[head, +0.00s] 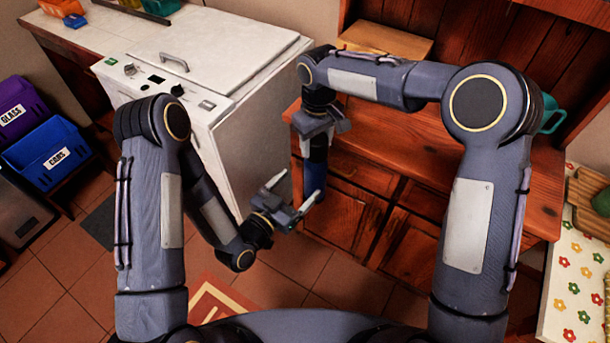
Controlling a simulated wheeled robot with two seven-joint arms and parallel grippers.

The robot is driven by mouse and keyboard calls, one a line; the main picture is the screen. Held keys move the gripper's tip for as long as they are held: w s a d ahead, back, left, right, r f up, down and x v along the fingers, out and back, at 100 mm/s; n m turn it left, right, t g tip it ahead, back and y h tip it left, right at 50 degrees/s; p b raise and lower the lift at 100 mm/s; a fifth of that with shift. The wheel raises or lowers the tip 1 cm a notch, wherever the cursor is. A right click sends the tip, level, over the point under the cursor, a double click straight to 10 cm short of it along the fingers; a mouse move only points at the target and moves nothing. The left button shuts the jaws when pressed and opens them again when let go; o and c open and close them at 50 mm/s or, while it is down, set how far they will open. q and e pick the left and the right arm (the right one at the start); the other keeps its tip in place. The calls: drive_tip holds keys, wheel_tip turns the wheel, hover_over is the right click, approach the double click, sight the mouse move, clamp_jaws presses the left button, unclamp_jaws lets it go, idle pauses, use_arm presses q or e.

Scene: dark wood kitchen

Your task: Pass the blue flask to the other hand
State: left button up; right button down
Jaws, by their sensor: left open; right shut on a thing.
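The blue flask (314,179) hangs upright below my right gripper (318,140), in front of the wooden cabinet. My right gripper is shut on the flask's upper part, which is dark and partly hidden by the jaws. My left gripper (296,202) is open, with its fingers spread, lower and just left of the flask. One left fingertip appears close to the flask's lower part in the picture. I cannot tell whether they touch.
A white chest appliance (215,65) stands behind on the left. The wooden counter (410,140) and its cabinet are behind the flask. A teal mug (551,114) stands at the right. Blue (47,155) and purple (20,108) bins are far left. Tiled floor lies below.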

sight(324, 159)
use_arm(q)
drive_tip(key=x, duration=1.1)
drive_tip(key=shift+w+d+r, duration=0.1)
drive_tip(key=shift+w+d, duration=0.05)
drive_tip(key=shift+d, duration=0.05)
drive_tip(key=shift+c, duration=0.2)
drive_tip(key=c, duration=1.2)
use_arm(e)
drive_tip(key=shift+w, duration=0.1)
use_arm(q)
drive_tip(key=shift+d+r, duration=0.1)
drive_tip(key=shift+c, duration=0.8)
use_arm(e)
drive_tip(key=c, duration=1.1)
unclamp_jaws()
drive_tip(key=shift+a+r, duration=0.1)
drive_tip(key=o, duration=0.5)
drive_tip(key=shift+o, duration=0.2)
